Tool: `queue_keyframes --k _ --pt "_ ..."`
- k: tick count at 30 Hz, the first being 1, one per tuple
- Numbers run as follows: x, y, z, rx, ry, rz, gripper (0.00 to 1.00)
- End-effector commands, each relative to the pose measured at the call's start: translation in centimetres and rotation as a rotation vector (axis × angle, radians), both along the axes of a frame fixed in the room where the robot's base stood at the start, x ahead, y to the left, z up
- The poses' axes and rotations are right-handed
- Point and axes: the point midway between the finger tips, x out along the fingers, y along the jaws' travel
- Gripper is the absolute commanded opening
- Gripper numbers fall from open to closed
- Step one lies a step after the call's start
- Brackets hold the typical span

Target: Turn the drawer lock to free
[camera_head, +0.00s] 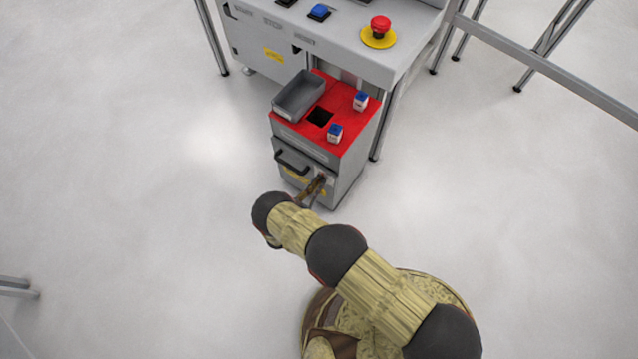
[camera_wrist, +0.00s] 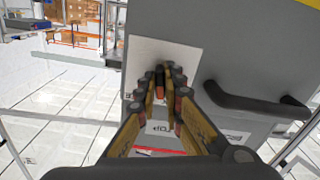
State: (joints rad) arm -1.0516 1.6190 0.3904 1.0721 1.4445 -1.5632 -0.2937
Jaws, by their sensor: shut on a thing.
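The drawer lock sits on a pale plate (camera_wrist: 185,55) on the grey drawer front. My gripper (camera_wrist: 161,76) reaches to this plate with its two fingers close together. A small dark and orange piece (camera_wrist: 160,84) shows between the fingertips and looks like the lock's knob; the fingers are shut on it. Most of the lock is hidden by the fingers, so its turn angle cannot be told. In the head view my gripper (camera_head: 317,186) is at the right part of the drawer front, beside the black drawer handle (camera_head: 292,162). The drawer (camera_head: 290,151) looks closed.
The cabinet's red top (camera_head: 350,119) holds a grey tray (camera_head: 299,95) and two small white-and-blue containers (camera_head: 361,100) beside a dark square opening. A grey workbench (camera_head: 340,45) with a red emergency button (camera_head: 380,26) stands behind.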

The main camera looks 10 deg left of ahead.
Motion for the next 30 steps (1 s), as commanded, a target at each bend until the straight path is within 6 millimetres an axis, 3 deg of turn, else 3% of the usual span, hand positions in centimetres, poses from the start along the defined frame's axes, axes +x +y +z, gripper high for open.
queue_keyframes --k 30 --pt "0.02 0.14 -0.03 0.825 -0.340 0.001 0.00"
